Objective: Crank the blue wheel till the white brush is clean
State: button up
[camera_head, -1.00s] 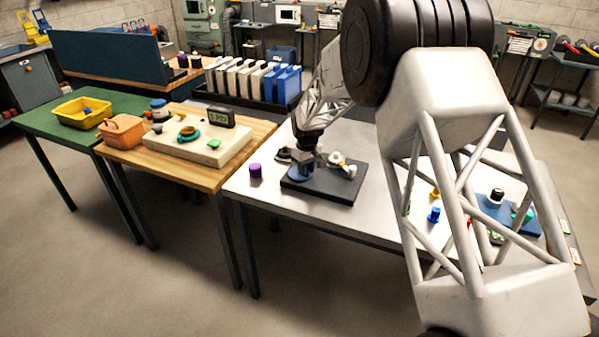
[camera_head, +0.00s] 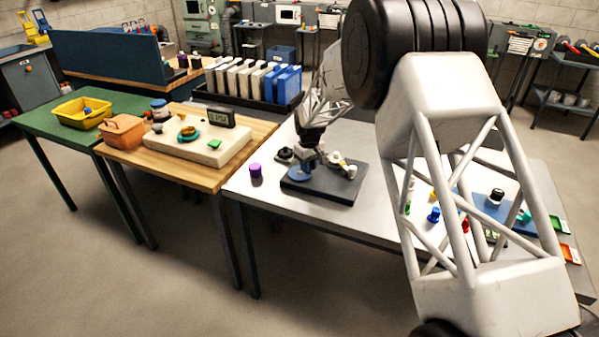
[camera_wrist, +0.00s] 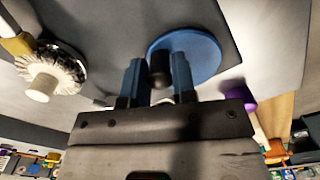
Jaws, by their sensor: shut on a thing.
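The blue wheel (camera_head: 299,174) lies flat on a dark base plate (camera_head: 325,190) on the light table. In the wrist view the blue wheel (camera_wrist: 205,48) shows as a disc with a black knob (camera_wrist: 160,68) near its edge. My gripper (camera_head: 308,162) is over the wheel. In the wrist view my gripper (camera_wrist: 157,75) has its two fingers shut on the black knob, one on each side. The white brush (camera_wrist: 58,72), round with bristles and a pale hub, is on the left there, apart from the fingers. How clean its bristles are is hard to tell.
A purple cylinder (camera_head: 255,170) stands left of the base plate, with a dark round thing (camera_head: 285,154) behind it. The wooden table (camera_head: 245,150) holds a cream device (camera_head: 205,148). Several small coloured parts lie to the right, partly behind my arm.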

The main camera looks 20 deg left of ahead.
jog(key=shift+f, duration=0.1)
jog(key=o, duration=0.6)
jog(key=shift+r, duration=0.25)
jog(key=shift+r, duration=3.35)
